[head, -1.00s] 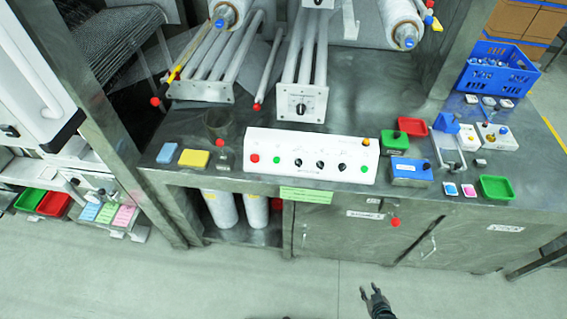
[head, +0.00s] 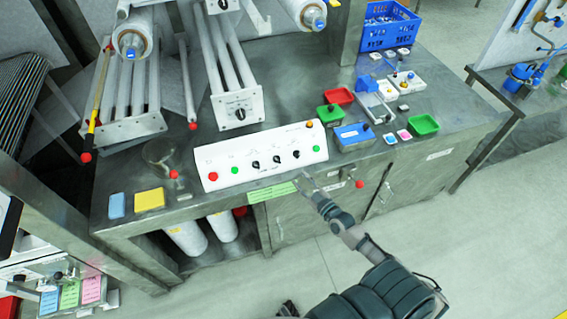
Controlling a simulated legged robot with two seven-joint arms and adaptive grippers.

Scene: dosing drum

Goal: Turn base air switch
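A white control panel (head: 228,163) lies along the bench's front edge, with a red button (head: 213,177), green buttons, an orange button and three black rotary switches (head: 276,159) in a row. Another black knob (head: 240,114) is on the end plate of the white roller unit behind. The labels are too small to read, so I cannot tell which is the base air switch. My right gripper (head: 305,178) is at the panel's front edge, below and right of the rotary switches. Its fingers look apart and empty; contact is not visible. My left gripper is out of view.
A yellow block (head: 149,199) and a blue block (head: 116,206) lie left of the panel. Red and green trays (head: 422,124) and a blue box (head: 354,136) stand right. A red knob (head: 174,175) rises beside the panel's left end.

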